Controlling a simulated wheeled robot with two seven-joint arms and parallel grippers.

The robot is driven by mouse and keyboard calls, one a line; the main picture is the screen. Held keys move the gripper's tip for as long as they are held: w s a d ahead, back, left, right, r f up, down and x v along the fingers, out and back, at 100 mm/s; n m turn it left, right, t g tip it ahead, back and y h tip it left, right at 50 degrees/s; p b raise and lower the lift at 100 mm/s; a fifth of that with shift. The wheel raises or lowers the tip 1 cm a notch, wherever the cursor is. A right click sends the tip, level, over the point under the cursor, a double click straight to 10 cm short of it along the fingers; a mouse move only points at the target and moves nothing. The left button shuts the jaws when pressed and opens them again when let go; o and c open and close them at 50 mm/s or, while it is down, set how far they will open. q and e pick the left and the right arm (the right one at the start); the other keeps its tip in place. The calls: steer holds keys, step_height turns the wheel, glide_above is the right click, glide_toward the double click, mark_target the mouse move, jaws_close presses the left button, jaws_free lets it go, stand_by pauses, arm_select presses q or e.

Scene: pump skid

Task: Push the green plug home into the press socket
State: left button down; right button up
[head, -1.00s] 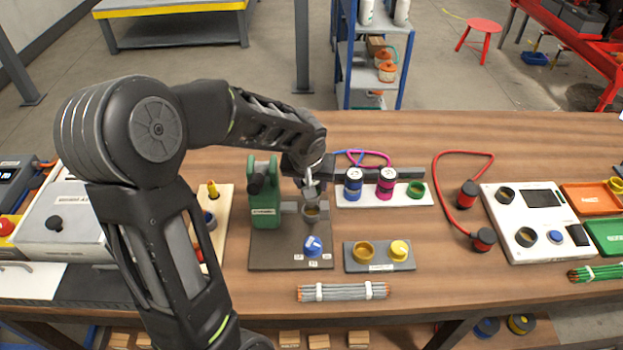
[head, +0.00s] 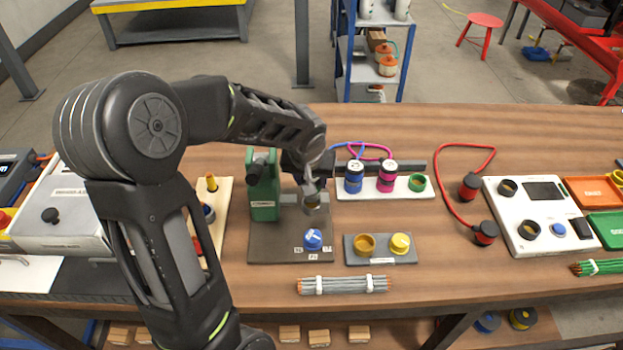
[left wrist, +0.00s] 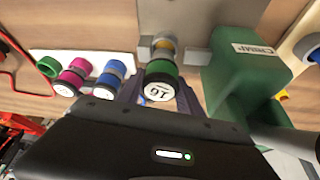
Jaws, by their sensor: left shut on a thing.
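The green plug (left wrist: 161,74), with a white label marked 10 on its dark end, sits between the fingers of my left gripper (left wrist: 158,96) in the left wrist view. The gripper is shut on it. Just beyond the plug, in line with it, is the press socket (left wrist: 164,46), grey with a yellowish ring. I cannot tell how deep the plug sits in it. In the head view my left gripper (head: 312,186) is directly over the press socket (head: 312,207), beside the green press body (head: 263,195), and hides the plug. My right gripper is not in view.
A white rack (head: 405,194) with blue (head: 354,180) and magenta (head: 387,178) plugs and an empty green ring stands right of the press. A blue knob (head: 313,239) is on the press base. A grey block (head: 380,252) with two yellow rings and a cable bundle (head: 344,285) lie in front.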

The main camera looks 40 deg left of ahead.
arm_select(q)
steer(key=shift+b, duration=0.3)
stand_by(0.5)
steer(key=shift+f+b, duration=1.75)
steer(key=shift+b, duration=0.3)
stand_by(0.3)
steer(key=c, duration=0.7)
jaws_free()
steer(key=v, duration=0.8)
